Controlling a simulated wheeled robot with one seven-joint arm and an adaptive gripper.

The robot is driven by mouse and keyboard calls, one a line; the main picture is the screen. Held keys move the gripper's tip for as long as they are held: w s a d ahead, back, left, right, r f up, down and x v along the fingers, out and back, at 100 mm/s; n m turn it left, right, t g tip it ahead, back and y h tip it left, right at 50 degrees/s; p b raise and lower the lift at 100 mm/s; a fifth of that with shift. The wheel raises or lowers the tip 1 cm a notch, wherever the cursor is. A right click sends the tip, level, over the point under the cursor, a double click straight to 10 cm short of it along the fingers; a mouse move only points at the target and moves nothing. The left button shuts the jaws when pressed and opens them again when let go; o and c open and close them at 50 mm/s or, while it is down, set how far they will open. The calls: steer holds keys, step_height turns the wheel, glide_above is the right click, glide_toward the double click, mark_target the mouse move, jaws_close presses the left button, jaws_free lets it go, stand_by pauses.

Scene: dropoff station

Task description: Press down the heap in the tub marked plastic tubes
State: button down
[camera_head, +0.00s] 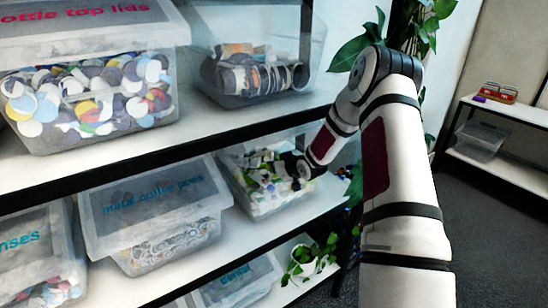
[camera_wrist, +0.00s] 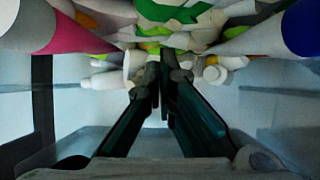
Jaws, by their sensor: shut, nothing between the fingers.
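A clear tub (camera_head: 262,211) on the middle shelf holds a heap of white, green and coloured tubes (camera_head: 262,178); no label is readable on it from here. My gripper (camera_head: 297,170) reaches into this tub from the right, at the heap's right side. In the wrist view my gripper (camera_wrist: 160,65) is shut, with its dark fingers close together and nothing held. Tubes (camera_wrist: 95,35) with pink, green and blue parts and white caps lie around and beyond the fingertips. Whether the fingertips touch the tubes is unclear.
A lidded tub marked metal coffee pods (camera_head: 152,195) stands left of the tube tub. Above are a bottle top lids tub (camera_head: 90,95) and another clear tub (camera_head: 255,85). A plant (camera_head: 350,50) stands behind my arm.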

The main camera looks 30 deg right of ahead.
steer(key=shift+s+a+f+g+p, duration=0.1)
steer(key=shift+s+f+g+p, duration=0.2)
steer(key=shift+s+p, duration=0.25)
steer(key=shift+s+f+g+p, duration=0.3)
steer(key=shift+s+p, duration=0.15)
steer(key=shift+p, duration=0.15)
steer(key=shift+r, duration=0.15)
steer(key=p+v, duration=0.3)
steer(key=v, duration=0.1)
steer(key=shift+r, duration=0.3)
steer(key=shift+p+v, duration=3.45)
steer(key=shift+v, duration=1.4)
steer(key=shift+f, duration=0.1)
steer(key=shift+w, duration=0.1)
